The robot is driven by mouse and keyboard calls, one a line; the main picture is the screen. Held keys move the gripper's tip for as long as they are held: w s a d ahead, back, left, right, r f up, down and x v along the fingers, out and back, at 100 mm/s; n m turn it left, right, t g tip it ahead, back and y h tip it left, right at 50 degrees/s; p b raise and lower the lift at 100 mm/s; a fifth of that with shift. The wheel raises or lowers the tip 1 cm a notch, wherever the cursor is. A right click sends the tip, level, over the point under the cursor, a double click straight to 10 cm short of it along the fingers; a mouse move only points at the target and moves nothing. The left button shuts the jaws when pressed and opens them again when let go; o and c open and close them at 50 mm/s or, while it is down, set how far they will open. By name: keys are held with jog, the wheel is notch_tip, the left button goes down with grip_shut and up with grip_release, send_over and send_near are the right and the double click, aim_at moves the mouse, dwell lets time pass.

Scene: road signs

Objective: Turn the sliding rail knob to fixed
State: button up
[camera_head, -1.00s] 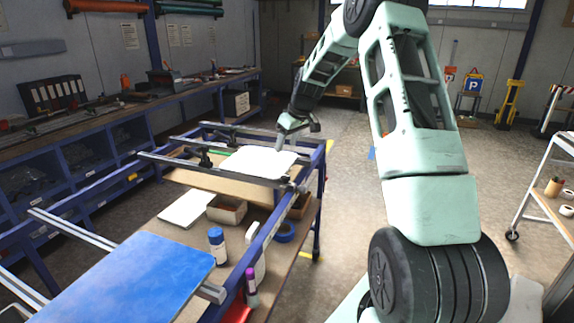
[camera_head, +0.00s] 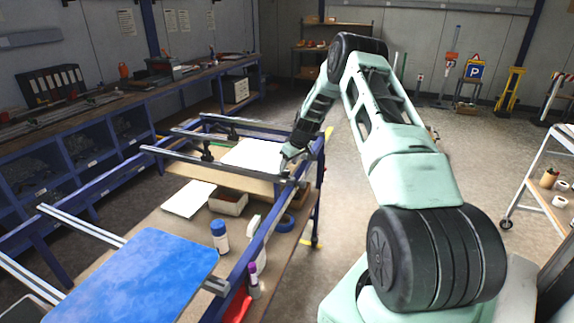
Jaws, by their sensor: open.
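The dark sliding rail (camera_head: 225,165) runs across the blue-framed table, from the left to the right side bar. A black clamp-like fitting (camera_head: 207,151) sits on it near its middle. The rail's knob is too small to make out for certain, and its setting cannot be read. My gripper (camera_head: 287,165) is low at the rail's right end, close to the white sheet's right edge. It is open, with no object visible in it. I cannot tell whether its fingers touch the rail end or are just above it.
A white sheet (camera_head: 256,154) lies behind the rail. A blue panel (camera_head: 140,277) covers the near left. A cardboard box (camera_head: 229,202), blue-capped bottle (camera_head: 219,237) and blue tape roll (camera_head: 285,223) are on the lower shelf. Open floor lies right; a white cart (camera_head: 545,185) stands at the right edge.

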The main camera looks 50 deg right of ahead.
aim_at(286, 170)
jog(key=shift+p+x, duration=0.4)
jog(key=shift+x, duration=1.25)
jog(key=c, duration=1)
jog(key=shift+o, duration=0.2)
